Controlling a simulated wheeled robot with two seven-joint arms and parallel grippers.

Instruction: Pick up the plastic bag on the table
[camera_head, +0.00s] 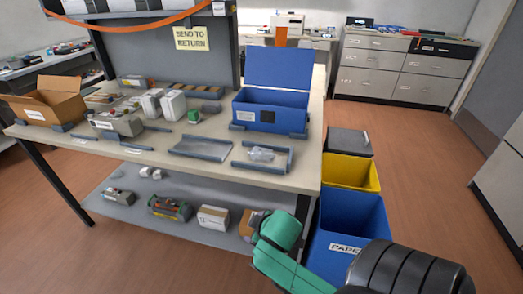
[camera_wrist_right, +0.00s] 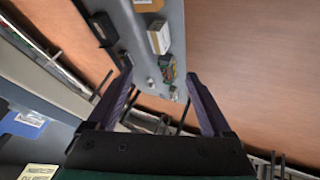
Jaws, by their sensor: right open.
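The clear plastic bag (camera_head: 260,154) lies crumpled in the right-hand shallow grey tray (camera_head: 276,168) near the table's front edge in the head view. I cannot make it out in the right wrist view. My right arm comes in from the lower right of the head view, its green wrist in front of the table and lower than its top. My right gripper (camera_wrist_right: 158,72) shows in the right wrist view with its two dark fingers spread and nothing between them. It is apart from the bag. My left gripper is out of view.
An open blue box (camera_head: 268,118) stands behind the bag's tray; another shallow tray (camera_head: 201,146) lies to the left, with cartridges and a cardboard box (camera_head: 48,103) beyond. The lower shelf (camera_head: 130,204) holds several items. Blue (camera_head: 347,222) and yellow bins stand right of the table.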

